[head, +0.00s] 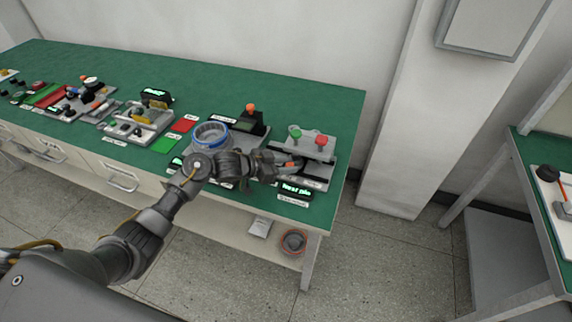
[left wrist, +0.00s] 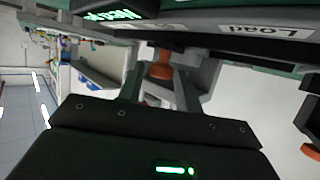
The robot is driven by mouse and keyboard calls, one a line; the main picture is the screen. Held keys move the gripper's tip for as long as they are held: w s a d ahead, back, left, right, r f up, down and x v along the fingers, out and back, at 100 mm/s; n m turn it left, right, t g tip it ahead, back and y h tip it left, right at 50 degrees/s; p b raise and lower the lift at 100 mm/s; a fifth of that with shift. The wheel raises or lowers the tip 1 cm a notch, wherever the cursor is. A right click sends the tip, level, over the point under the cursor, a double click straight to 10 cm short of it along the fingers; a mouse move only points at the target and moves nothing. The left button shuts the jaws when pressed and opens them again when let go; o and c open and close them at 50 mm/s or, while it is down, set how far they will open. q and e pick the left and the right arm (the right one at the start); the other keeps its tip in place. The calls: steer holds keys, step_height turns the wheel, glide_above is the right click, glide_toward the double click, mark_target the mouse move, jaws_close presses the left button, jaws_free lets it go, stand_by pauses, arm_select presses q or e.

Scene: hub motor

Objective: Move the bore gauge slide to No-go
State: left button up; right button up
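My left gripper (head: 275,166) is over the right end of the green bench, close to a grey fixture (head: 314,171). In the left wrist view its two fingers (left wrist: 160,90) are apart, with an orange knob (left wrist: 161,66) showing in the gap between them. I cannot tell whether the fingers touch the knob. A white "Load" label (left wrist: 265,31) and a lit green display (left wrist: 112,15) are above it. I cannot make out a No-go mark or tell for sure which part is the bore gauge slide. My right gripper is not in view.
A blue-rimmed ring (head: 210,135) sits left of the gripper. A black stand with an orange knob (head: 250,108) is behind it. A green knob (head: 295,132) and a red knob (head: 321,141) stand on a grey plate at the back right. The bench's back strip is clear.

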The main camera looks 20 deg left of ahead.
arm_select(q)
jaws_close()
steer(key=d, duration=0.2)
steer(key=d+p, duration=0.1)
steer(key=d, duration=0.5)
steer(key=shift+s+d+p, duration=0.25)
steer(key=shift+s+p, duration=0.1)
steer(key=shift+o, duration=1.6)
jaws_free()
steer(key=shift+d, duration=0.15)
steer(key=shift+a, duration=0.2)
